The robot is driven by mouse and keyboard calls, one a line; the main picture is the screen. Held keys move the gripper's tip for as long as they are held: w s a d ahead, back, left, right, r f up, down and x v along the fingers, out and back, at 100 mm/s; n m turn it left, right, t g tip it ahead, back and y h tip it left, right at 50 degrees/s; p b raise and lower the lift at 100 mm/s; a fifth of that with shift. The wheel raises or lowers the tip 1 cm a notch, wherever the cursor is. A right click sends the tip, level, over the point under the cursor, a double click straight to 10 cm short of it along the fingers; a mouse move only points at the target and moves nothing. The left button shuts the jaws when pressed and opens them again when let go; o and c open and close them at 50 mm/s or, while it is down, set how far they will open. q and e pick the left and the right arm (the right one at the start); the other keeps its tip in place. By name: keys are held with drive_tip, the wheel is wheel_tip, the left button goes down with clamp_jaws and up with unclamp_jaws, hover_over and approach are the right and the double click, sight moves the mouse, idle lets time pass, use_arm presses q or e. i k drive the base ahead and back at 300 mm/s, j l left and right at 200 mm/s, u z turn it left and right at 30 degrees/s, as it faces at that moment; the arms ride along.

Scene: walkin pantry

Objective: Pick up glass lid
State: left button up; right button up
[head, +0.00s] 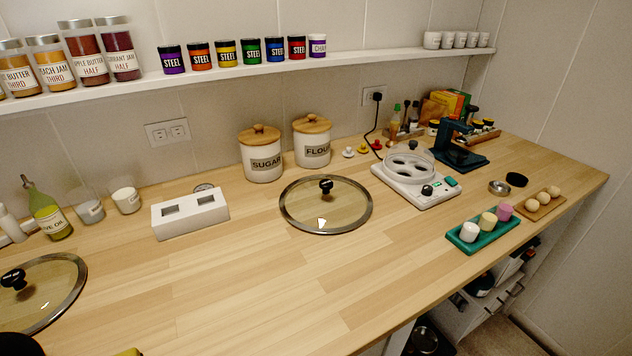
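A round glass lid (345,212) with a steel rim and a black knob (326,184) lies flat on the wooden counter, in the middle of the head view. A second, similar glass lid (52,285) lies at the lower left; its left side is cut off by the picture edge. Its black knob (14,279) shows near that edge. Neither of my grippers can be made out in the head view. Nothing covers the middle lid.
Sugar (264,164) and flour (313,152) canisters stand behind the middle lid. A white block (190,215) is to its left. A white cooker (418,185) and green tray (483,238) are to its right. The wooden counter (270,285) in front is clear.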

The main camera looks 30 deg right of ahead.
sight(320, 203)
drive_tip(key=u, duration=1.4)
drive_tip(key=z, duration=2.3)
